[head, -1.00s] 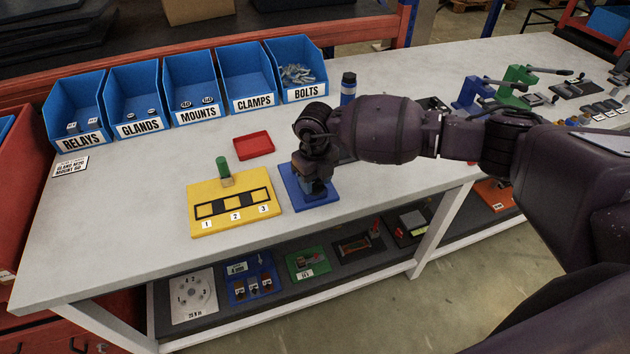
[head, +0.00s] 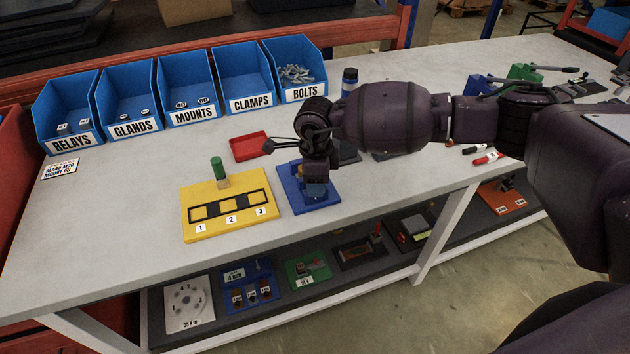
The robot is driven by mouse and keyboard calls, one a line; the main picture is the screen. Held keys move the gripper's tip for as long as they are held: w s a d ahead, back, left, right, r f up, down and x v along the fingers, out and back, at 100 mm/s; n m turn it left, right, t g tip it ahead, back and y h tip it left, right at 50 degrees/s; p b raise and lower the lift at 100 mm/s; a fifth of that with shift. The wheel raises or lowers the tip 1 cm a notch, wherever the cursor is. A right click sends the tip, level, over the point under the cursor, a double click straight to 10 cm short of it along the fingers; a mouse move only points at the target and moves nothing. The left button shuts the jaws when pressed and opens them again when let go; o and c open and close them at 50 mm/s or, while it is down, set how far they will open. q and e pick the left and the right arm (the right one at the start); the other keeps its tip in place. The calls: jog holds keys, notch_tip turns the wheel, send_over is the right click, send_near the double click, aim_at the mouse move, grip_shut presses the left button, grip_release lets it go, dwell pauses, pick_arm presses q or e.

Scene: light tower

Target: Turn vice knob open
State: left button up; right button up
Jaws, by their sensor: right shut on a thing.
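The vice stands on a blue base plate (head: 293,203) near the front of the grey-white bench, right of the yellow board. My right gripper (head: 309,170) is directly above the vice, pointing down, and is shut on the vice knob. The knob and much of the vice are hidden behind the gripper and wrist; only a bluish-grey lower part of the vice (head: 316,189) shows. My left gripper is not in view.
A yellow board (head: 212,228) with numbered slots and a green cylinder (head: 217,168) stands left of the vice. A red tray (head: 249,146) lies behind. Blue labelled bins (head: 195,95) line the back. The front-left bench is clear.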

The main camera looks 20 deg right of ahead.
jog(key=shift+n+b, duration=0.55)
jog(key=shift+n, duration=1.35)
jog(key=shift+r, duration=0.1)
jog(key=o, duration=0.9)
notch_tip(320, 180, up, 11)
jog(key=shift+f+p, duration=0.15)
jog(key=shift+p, duration=0.2)
